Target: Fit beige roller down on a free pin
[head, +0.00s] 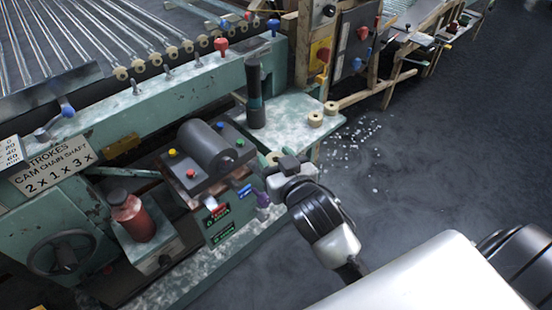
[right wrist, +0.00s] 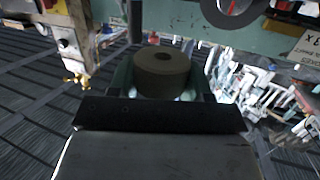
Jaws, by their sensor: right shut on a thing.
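My right gripper (head: 276,162) is shut on a beige roller, beside the end of the green shelf. In the right wrist view the roller (right wrist: 162,72) sits upright between the fingers, its centre hole facing up; it looks dark there. In the head view, part of a beige roller (head: 273,157) shows at the gripper's tips. Along the machine's upper rail, several beige rollers (head: 155,59) sit in a row. Small dark upright pins (head: 167,71) without rollers stand in front of them. The gripper is well below and right of these pins. My left gripper is not in view.
A tall dark cylinder (head: 255,92) stands on that shelf. A control box (head: 208,165) with coloured buttons is left of my gripper. The floor (head: 430,140) at right is open.

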